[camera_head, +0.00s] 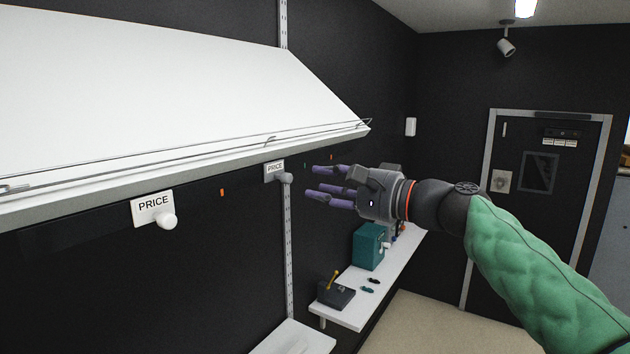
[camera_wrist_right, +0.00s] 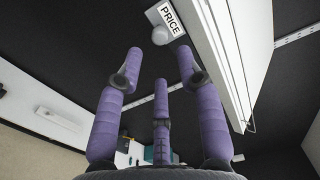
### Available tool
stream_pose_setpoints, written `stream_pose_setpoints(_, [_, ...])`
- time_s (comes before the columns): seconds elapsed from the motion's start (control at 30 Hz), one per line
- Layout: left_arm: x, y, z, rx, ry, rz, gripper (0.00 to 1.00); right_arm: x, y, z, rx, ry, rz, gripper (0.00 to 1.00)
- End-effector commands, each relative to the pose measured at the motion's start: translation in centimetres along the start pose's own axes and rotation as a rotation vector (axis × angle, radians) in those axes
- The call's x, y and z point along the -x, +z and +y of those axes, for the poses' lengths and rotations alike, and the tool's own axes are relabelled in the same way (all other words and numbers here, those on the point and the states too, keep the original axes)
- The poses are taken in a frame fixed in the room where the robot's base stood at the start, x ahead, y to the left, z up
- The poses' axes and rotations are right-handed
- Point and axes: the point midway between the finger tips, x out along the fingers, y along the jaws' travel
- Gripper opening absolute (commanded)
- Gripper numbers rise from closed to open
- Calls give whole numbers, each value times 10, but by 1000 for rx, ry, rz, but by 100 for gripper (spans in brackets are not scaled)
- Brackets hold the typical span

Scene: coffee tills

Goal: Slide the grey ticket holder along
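Two ticket holders marked PRICE, each with a round knob, sit on the front edge of the sloped white shelf (camera_head: 190,165). The farther, greyer holder (camera_head: 274,167) is near my right gripper; the nearer one (camera_head: 146,207) looks whiter and is to the left. My right gripper (camera_head: 318,183) has purple fingers spread open, just right of the grey holder's knob. In the right wrist view, a PRICE holder (camera_wrist_right: 173,18) and its knob are beyond the open fingertips (camera_wrist_right: 160,62), with nothing between the fingers. I cannot tell whether any finger touches the knob. My left gripper is not in view.
Small orange (camera_head: 222,192), green and red marks are on the dark wall below the shelf edge. A thin wire rail runs along the shelf front. Below, a white counter holds a teal box (camera_head: 368,247) and a dark box with a yellow lever (camera_head: 336,294).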

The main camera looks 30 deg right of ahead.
Motion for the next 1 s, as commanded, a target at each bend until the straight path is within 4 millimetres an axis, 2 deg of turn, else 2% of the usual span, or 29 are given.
stream_pose_setpoints(0.17, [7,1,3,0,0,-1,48,-13,0,-1,-2,1,-3,37])
stream_pose_setpoints(0.7, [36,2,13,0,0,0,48,-81,0,-1,-2,3,-3,37])
stream_pose_setpoints(0.77, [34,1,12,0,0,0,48,-79,0,0,1,1,0,23])
stream_pose_setpoints(0.83, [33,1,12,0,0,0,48,-79,0,1,0,1,1,3])
stream_pose_setpoints(0.87, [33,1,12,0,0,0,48,-79,0,1,0,2,1,0])
stream_pose_setpoints(1.0, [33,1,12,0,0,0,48,-79,0,2,0,2,0,0])
